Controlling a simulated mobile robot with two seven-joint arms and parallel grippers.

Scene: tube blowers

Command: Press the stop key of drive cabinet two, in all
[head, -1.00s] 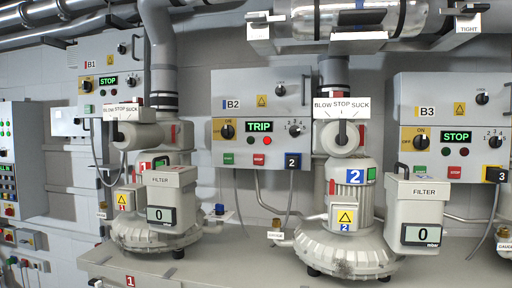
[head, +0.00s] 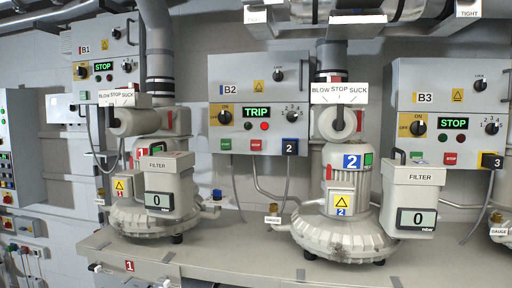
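Drive cabinet two, marked B2 (head: 230,89), is a grey box on the wall at the middle of the head view. Its display (head: 256,112) reads TRIP in green. The red stop key (head: 256,145) is on the lower edge strip, right of a green key (head: 226,145) and left of a dark blue tag (head: 290,146) marked 2. Nothing covers the stop key. Neither of my grippers shows in the head view.
Cabinet B1 (head: 88,60) is at the left and B3 (head: 425,85) at the right, both reading STOP. Blower 2 (head: 343,225), with a filter box (head: 411,190), stands on the grey bench (head: 235,255) right of cabinet two. A hanging cable (head: 236,190) runs below the cabinet.

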